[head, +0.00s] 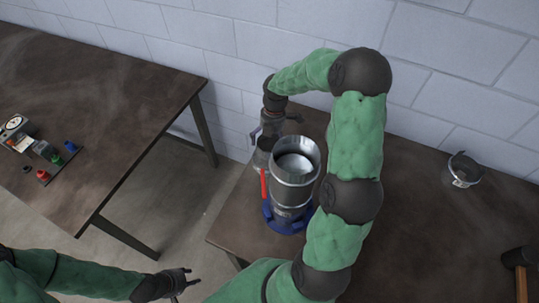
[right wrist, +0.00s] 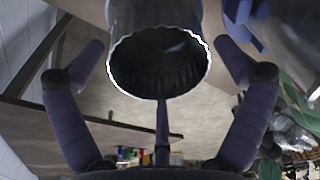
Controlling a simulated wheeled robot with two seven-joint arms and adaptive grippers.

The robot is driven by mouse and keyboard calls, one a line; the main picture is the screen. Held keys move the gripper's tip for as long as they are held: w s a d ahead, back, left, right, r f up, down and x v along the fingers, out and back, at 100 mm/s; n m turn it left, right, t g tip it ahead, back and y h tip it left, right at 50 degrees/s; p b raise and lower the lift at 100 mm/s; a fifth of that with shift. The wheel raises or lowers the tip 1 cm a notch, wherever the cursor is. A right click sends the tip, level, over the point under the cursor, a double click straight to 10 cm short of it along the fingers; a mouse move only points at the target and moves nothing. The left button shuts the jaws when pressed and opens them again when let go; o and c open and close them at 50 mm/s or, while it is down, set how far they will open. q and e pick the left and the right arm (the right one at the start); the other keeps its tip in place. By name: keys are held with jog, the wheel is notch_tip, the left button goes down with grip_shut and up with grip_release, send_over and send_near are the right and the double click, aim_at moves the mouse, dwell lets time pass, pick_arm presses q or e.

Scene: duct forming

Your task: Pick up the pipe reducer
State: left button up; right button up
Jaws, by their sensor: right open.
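A grey metal pipe piece with a crimped rim (right wrist: 158,95), which looks like the pipe reducer, fills the upper middle of the right wrist view. My right gripper (right wrist: 165,60) is open, with one finger on each side of it and gaps showing. My left gripper (head: 190,276) is open and empty at the lower left, over the floor.
The duct stands in a blue base (head: 287,222) with a red handle (head: 264,185), near the dark table's left edge. A small grey cup-like piece (head: 464,170) and a hammer (head: 520,262) are at the right. Another table (head: 100,100) with small coloured parts stands left.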

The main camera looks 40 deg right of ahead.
jog(key=shift+f, duration=0.9)
jog(key=shift+a, duration=0.1)
jog(key=c, duration=1.6)
